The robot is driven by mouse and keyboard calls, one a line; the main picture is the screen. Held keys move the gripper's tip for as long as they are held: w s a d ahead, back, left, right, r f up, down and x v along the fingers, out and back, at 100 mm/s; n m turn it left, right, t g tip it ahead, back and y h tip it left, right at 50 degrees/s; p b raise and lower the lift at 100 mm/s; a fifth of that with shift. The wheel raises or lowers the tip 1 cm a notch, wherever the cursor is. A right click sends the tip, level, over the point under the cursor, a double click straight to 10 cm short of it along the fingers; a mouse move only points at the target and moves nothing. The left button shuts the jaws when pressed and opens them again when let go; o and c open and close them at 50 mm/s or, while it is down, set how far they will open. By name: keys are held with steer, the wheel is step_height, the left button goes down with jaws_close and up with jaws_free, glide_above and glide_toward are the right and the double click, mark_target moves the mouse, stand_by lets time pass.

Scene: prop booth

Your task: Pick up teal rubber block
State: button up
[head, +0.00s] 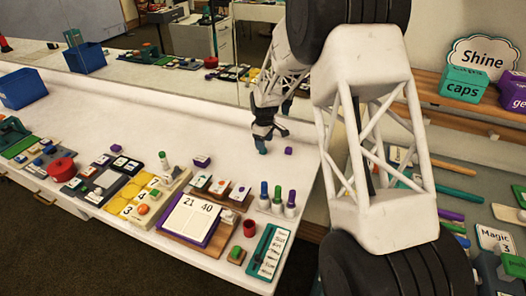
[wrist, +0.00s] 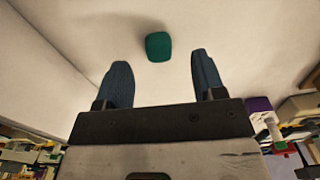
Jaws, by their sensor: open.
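The teal rubber block (wrist: 158,46) is a small rounded block on the pale surface in the wrist view. It appears just beyond the fingertips, between the lines of the two fingers and apart from both. My gripper (wrist: 161,60) is open and empty, with its two dark blue fingers spread. In the head view my gripper (head: 264,138) hangs low over the clear back part of the white table. A small teal patch shows at its lower end there; I cannot tell whether it is the block or a finger.
A small purple block (head: 288,150) lies just right of my gripper in the head view. A blue bin (head: 22,88) stands far left. The table's back strip is mostly clear.

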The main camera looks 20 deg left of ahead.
steer(key=shift+w+f, duration=0.15)
steer(key=shift+f, duration=1.85)
steer(key=shift+c, duration=0.2)
steer(key=c, duration=1)
